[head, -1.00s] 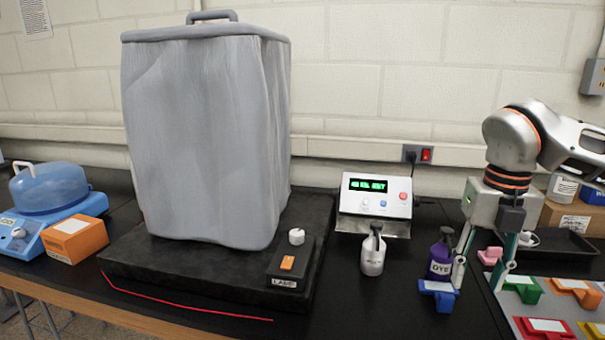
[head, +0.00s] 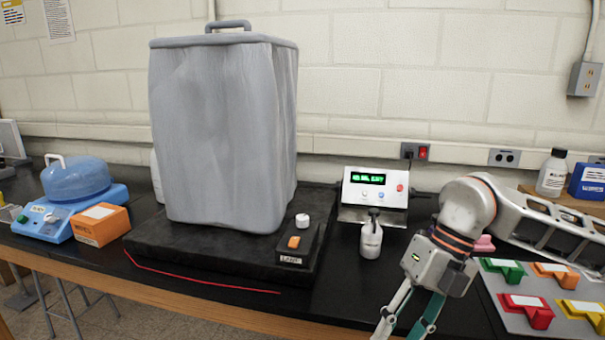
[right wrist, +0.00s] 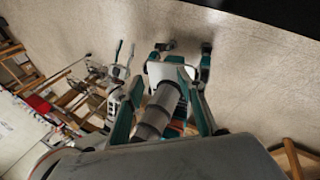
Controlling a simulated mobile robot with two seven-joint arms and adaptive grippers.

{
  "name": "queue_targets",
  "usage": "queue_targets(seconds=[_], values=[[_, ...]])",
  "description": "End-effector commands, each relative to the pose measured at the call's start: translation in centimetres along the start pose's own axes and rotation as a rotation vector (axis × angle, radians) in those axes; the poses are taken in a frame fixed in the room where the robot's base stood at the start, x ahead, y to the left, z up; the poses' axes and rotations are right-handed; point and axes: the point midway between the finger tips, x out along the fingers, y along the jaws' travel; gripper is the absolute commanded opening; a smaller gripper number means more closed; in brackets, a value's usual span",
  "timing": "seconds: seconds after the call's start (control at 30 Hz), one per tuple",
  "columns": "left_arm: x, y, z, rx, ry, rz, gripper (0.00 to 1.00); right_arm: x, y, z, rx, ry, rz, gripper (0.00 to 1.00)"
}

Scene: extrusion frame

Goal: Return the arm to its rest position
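My right arm comes in from the right in the head view, bent over the front of the black bench. Its gripper (head: 402,322) points down near the bench's front edge, with fingers apart and nothing seen between them. The fingertips reach the bottom of the picture. In the right wrist view the two fingers (right wrist: 160,85) also stand apart, with the floor and parts of my own body beyond.
A white bottle (head: 371,240) stands in front of the display unit (head: 375,188), left of my right arm. A grey covered box (head: 222,135) stands on a black base (head: 190,258) at centre left. Coloured pieces lie on a grey board (head: 505,308) at right.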

Motion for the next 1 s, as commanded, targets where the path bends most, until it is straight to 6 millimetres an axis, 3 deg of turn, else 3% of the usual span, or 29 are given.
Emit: queue_targets(seconds=[0.03,0.1,0.23,0.4,0.6,0.77,0.87,1.0], values=[[-0.1,0.1,0.3,-0.001,-0.004,0.001,0.4,2.3,1.9,-0.6,-0.037,0.039,0.082,0.38],[-0.2,0.2,0.5,-0.002,-0.009,0.002,0.4,4.5,5.0,-1.4,-0.085,0.073,0.212,0.38],[-0.2,0.2,0.8,-0.001,-0.014,0.003,0.4,7.1,10.5,-3.0,-0.134,0.117,0.47,0.38],[-0.1,0.2,0.9,-0.001,-0.016,0.004,0.4,8.0,16.7,-4.1,-0.112,0.13,0.822,0.38],[-0.1,0.3,0.9,-0.001,-0.016,0.004,0.4,6.4,20.8,-3.0,0.047,0.084,1.219,0.38],[-0.1,0.2,0.8,-0.001,-0.015,0.004,0.4,5.1,20.4,-0.1,0.274,0.001,1.491,0.38],[-0.2,0.2,0.8,-0.001,-0.013,0.003,0.4,5.0,18.4,2.2,0.46,-0.067,1.626,0.38],[-0.2,0.2,0.7,-0.001,-0.011,0.003,0.4,6.7,13.3,5.2,0.768,-0.178,1.757,0.38]])
